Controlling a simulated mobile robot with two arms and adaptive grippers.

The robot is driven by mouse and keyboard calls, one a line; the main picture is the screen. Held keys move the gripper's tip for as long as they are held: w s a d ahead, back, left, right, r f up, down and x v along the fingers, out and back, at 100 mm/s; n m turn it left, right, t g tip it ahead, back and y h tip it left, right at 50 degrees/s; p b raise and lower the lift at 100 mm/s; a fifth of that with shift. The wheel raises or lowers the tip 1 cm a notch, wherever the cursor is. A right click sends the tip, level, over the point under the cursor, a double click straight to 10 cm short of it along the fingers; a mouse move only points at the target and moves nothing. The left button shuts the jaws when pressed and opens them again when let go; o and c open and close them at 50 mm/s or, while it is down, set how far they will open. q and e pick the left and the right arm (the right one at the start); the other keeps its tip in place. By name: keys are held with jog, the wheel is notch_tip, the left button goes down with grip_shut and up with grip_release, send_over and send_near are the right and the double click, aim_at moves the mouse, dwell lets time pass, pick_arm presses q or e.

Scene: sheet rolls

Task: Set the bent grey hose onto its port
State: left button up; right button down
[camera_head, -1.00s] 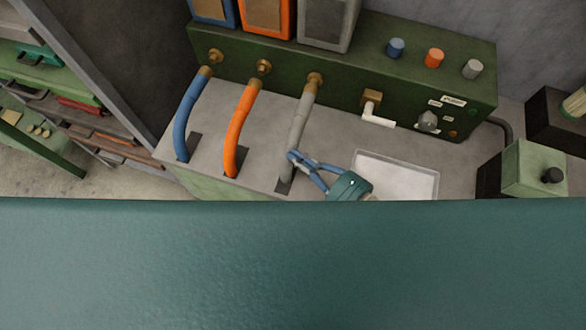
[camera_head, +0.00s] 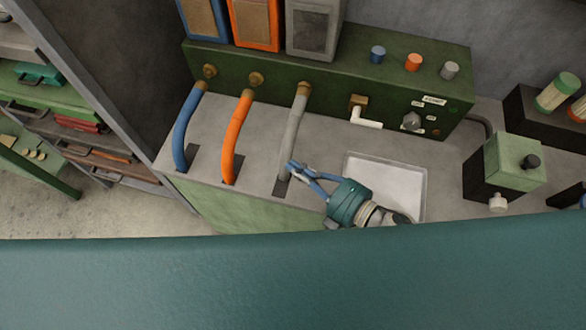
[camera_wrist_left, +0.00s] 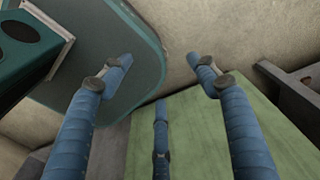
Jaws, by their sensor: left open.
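The grey hose (camera_head: 294,130) rises from a dark slot in the grey bench top, bends, and its brass upper end lies at the brass port (camera_head: 304,88) on the green housing. I cannot tell whether the end is seated or only in front of the port. My right gripper (camera_head: 291,168) has its blue fingertips at the lower part of the grey hose, touching or very close to it. Whether it is closed around the hose is unclear. My left gripper (camera_wrist_left: 160,66) shows in the left wrist view, open and with nothing between its fingertips.
A blue hose (camera_head: 184,128) and an orange hose (camera_head: 236,135) stand left of the grey one. A white tap (camera_head: 366,120) is right of it. A pale tray (camera_head: 425,190) lies right of my right gripper, and a green-topped box (camera_head: 515,160) stands farther right.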

pick_arm(q)
notch_tip(320, 180, down, 4)
jog(key=b, duration=0.3)
jog(key=shift+r, duration=0.2)
pick_arm(e)
jog(key=v, duration=0.9)
jog(key=shift+w+d+f, duration=0.2)
pick_arm(q)
jog(key=shift+w, duration=0.15)
